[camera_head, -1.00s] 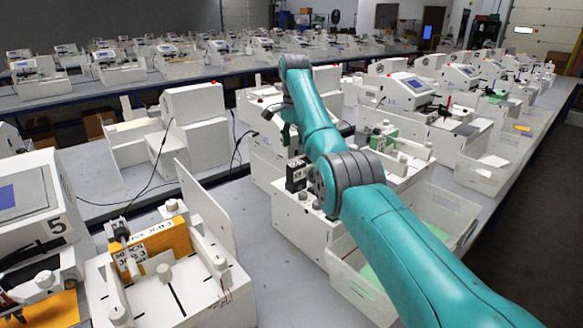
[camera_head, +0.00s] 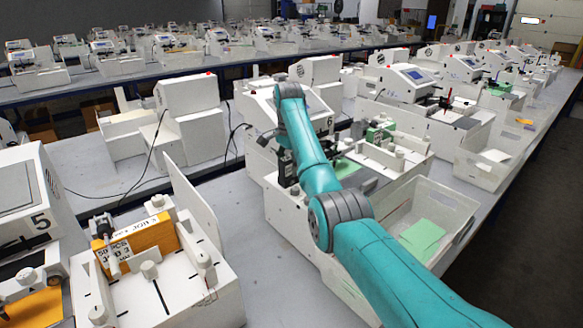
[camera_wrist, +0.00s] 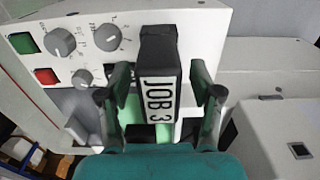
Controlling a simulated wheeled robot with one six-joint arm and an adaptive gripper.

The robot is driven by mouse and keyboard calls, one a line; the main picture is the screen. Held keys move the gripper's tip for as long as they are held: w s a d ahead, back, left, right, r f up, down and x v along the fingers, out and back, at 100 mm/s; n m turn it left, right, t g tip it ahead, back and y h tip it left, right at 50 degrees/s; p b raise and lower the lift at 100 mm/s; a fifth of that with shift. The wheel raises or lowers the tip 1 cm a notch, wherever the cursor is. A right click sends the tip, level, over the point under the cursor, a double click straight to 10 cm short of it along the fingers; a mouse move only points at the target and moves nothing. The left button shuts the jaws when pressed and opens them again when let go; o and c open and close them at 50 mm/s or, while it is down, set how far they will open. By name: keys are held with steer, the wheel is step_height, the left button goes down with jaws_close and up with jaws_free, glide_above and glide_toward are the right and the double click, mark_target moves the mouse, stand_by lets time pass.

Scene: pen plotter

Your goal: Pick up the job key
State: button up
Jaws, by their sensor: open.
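The job key is a black block with a white "JOB 3" label (camera_wrist: 161,98). It stands out from the white front panel of a machine (camera_wrist: 205,30) in the wrist view. My gripper (camera_wrist: 158,92) is open, with one teal finger on each side of the key. A gap shows between the key and the right finger; contact on the left is hard to tell. In the head view my arm reaches to the machine marked 6 (camera_head: 329,124), and the arm hides most of the gripper and key.
Knobs (camera_wrist: 108,37), a green button (camera_wrist: 23,43) and a red button (camera_wrist: 46,76) sit left of the key on the panel. A clear bin (camera_head: 448,200) with green sheets (camera_head: 422,236) stands right of my arm. Machine 5 (camera_head: 30,195) holds an orange block (camera_head: 140,237) at left.

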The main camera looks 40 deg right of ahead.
steer(key=shift+f, duration=0.25)
steer(key=c, duration=1.2)
steer(key=shift+r, duration=0.1)
